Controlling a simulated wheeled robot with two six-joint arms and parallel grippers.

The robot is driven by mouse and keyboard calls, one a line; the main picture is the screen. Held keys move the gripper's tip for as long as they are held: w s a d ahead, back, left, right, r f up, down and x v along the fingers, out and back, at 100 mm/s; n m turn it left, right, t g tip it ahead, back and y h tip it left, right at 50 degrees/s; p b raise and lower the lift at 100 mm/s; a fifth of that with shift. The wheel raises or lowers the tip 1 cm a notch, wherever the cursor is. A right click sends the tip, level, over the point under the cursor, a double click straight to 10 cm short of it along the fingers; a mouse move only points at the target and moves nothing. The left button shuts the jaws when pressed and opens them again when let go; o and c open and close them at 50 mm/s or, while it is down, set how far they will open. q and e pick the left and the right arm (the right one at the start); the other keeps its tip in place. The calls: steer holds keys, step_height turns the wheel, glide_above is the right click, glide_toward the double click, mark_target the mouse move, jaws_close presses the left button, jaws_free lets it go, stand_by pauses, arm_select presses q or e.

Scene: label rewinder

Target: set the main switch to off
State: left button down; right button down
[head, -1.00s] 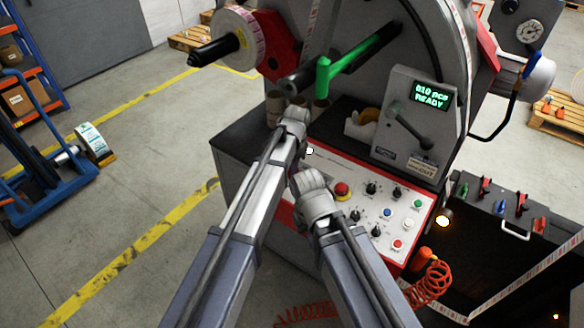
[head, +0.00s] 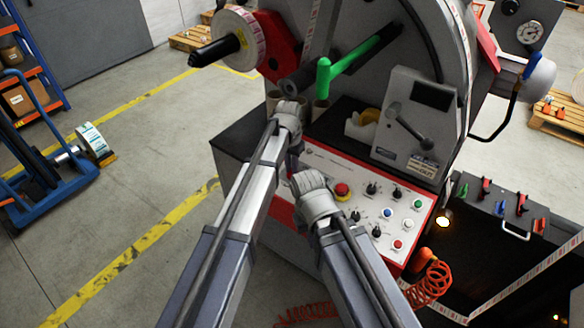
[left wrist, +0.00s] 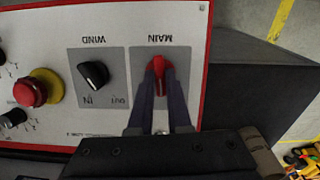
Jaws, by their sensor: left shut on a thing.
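The main switch is a red knob (left wrist: 160,67) on a grey plate lettered MAIN, upside down in the left wrist view. My left gripper (left wrist: 161,82) is shut on this knob, one dark finger on each side. The knob's grip lies along the fingers, upright in that view. The fingers and gripper body hide any position lettering beside the knob. In the head view my left gripper (head: 293,163) reaches down to the left end of the white control panel (head: 345,170), and its fingertips are hard to make out. The machine's display (head: 433,95) is dark.
The black WIND knob (left wrist: 94,73) sits beside the main switch. The red emergency button (head: 342,190) and several knobs and buttons lie farther right. My right wrist (head: 314,197) is close beside the left arm, over the panel's lower edge; its jaws are hidden.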

arm_select(q)
steer(key=n+h, duration=0.1)
steer(key=n, duration=0.3)
steer(key=shift+a+n, duration=0.15)
steer(key=shift+n, duration=0.15)
stand_by(0.4)
steer(key=c, duration=0.9)
jaws_free()
steer(key=shift+o, duration=0.2)
steer(key=shift+r, duration=0.1)
step_height(320, 180, up, 8)
steer(key=a+p, duration=0.1)
steer(key=p, duration=0.6)
steer(key=shift+f+p, duration=0.25)
steer(key=shift+p, duration=0.05)
steer(key=shift+w, duration=0.1)
